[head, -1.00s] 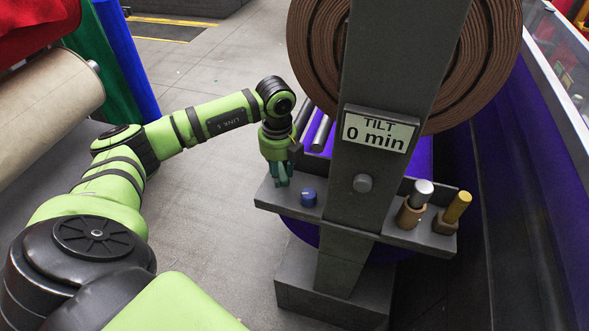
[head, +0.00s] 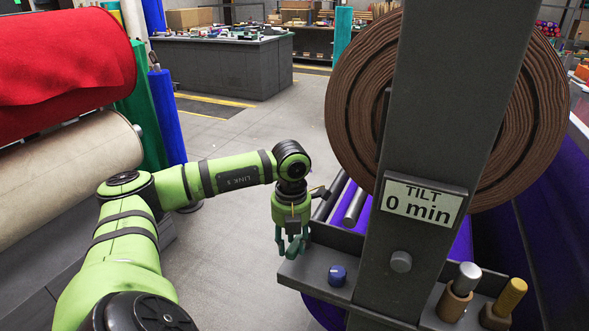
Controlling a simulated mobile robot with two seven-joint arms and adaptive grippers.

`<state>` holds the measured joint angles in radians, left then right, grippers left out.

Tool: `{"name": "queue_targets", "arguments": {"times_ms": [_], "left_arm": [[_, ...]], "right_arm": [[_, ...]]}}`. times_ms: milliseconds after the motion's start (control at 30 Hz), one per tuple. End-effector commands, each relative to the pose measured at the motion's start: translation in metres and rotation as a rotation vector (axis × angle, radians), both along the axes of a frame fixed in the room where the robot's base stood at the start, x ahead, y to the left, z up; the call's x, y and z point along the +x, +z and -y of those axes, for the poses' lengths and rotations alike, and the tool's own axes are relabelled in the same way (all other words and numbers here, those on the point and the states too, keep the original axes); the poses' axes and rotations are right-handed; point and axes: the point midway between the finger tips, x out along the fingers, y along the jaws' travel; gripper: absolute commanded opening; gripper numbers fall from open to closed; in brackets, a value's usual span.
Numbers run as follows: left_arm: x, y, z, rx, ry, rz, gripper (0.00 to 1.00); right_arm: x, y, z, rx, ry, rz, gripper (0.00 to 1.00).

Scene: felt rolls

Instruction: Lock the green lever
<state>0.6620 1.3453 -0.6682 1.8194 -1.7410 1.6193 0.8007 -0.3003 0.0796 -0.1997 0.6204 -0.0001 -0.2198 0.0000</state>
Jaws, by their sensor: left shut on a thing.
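My left gripper (head: 291,247) is at the left end of the grey shelf (head: 312,272) on the machine post, pointing down. Its fingers are closed on the green lever (head: 296,247), which shows only as a small teal-green piece low between the fingers. The fingers hide most of the lever, and I cannot tell from here whether it stands locked. My right gripper is not in view.
A blue knob (head: 337,275) stands on the shelf just right of the gripper. The grey post (head: 440,130) carries a "TILT 0 min" sign (head: 422,202). A large brown felt roll (head: 355,100) is behind it. Floor to the left is open.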

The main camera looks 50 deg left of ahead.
Motion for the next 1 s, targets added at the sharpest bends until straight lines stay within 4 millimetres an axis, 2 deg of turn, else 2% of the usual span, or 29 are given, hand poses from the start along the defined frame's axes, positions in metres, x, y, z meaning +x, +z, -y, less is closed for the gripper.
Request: {"name": "queue_targets", "arguments": {"times_ms": [467, 500, 533, 567, 867, 1000], "left_arm": [[-0.001, 0.000, -0.001, 0.001, -0.023, -0.002, 0.00], [-0.001, 0.000, -0.001, 0.001, -0.024, -0.002, 0.45], [-0.001, 0.000, -0.001, 0.001, -0.023, -0.002, 0.57], [-0.001, 0.000, -0.001, 0.001, -0.023, -0.002, 0.62], [0.000, 0.001, -0.001, 0.001, -0.019, 0.000, 0.62], [0.001, 0.010, -0.001, 0.001, -0.017, 0.003, 0.62]], "right_arm": [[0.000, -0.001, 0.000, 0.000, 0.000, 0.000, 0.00], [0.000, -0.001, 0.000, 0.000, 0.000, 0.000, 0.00], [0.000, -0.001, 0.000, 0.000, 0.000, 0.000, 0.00], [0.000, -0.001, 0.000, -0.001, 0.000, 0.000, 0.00], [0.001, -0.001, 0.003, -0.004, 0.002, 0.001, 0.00], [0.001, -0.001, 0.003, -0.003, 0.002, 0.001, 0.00]]}}
